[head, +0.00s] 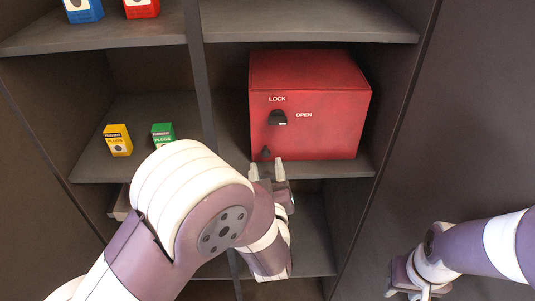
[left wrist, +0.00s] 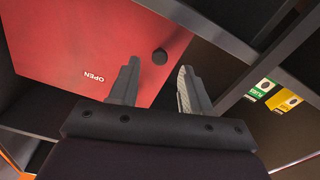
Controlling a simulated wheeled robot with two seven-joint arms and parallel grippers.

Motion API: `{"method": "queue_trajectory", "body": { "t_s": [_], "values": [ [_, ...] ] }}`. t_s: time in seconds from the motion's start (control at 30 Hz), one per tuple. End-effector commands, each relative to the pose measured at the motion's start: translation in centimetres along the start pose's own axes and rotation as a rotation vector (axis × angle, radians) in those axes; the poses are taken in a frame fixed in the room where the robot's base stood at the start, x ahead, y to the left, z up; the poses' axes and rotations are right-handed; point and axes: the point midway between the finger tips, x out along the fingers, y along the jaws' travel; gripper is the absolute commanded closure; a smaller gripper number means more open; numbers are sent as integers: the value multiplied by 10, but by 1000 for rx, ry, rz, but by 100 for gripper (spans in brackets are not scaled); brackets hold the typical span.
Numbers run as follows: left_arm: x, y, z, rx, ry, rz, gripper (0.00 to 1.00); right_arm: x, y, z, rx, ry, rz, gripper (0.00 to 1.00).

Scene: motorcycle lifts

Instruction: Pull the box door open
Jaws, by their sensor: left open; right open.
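A red box (head: 330,95) sits on the middle shelf of the cabinet, and its front face looks shut. The face carries a black latch (head: 278,118) between the LOCK and OPEN labels, and a small dark knob (head: 266,152) low on its left. In the left wrist view the red face (left wrist: 95,50) shows upside down with the dark knob (left wrist: 160,56). My left gripper (head: 267,168) is open and empty just below the knob, apart from it; its fingers (left wrist: 157,85) point towards the red face. My right gripper (head: 408,288) is low at the right, far from the box.
A yellow box (head: 118,140) and a green box (head: 163,135) stand on the shelf left of the divider (head: 199,80). Blue (head: 83,10) and red (head: 141,8) small boxes stand on the upper shelf. A cabinet side panel (head: 450,130) rises at the right.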

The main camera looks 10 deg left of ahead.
Motion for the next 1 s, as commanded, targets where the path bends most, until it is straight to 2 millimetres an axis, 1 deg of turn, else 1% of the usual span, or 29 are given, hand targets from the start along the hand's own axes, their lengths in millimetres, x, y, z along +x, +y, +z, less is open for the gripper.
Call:
{"method": "queue_trajectory", "body": {
  "t_s": [0.03, 0.1, 0.23, 0.4, 0.6, 0.67, 0.7, 0.73, 0.77, 1.0],
  "values": [
    [12, -1, -1, 0, 1, -5, 52, -2, 0, 0, 0, 0, 0, 57],
    [25, -1, -1, 0, 0, -3, 52, -3, 0, 0, 0, 0, 0, 57],
    [41, 0, 0, 1, -1, -1, 52, -4, 0, 0, 0, 0, 0, 57],
    [48, 0, 0, 1, -2, 1, 52, -5, 0, 0, 0, 0, 0, 57],
    [48, 0, 0, 1, -2, 1, 52, -5, 0, 0, 0, 0, 0, 57],
    [48, 0, 0, 1, -2, 1, 71, -5, 0, 0, 0, 0, 0, 57],
    [48, 0, 0, 1, -2, 1, 84, -5, 0, 0, 0, 0, 0, 57],
    [48, 0, 0, 1, -2, 1, 94, -5, 0, 0, 0, 0, 0, 57],
    [48, 0, 0, 1, -2, 1, 100, -5, 0, 0, 0, 0, 0, 57],
    [48, 4, 2, 1, -2, 3, 100, -4, 0, 0, 0, 0, 0, 57]
  ]
}}
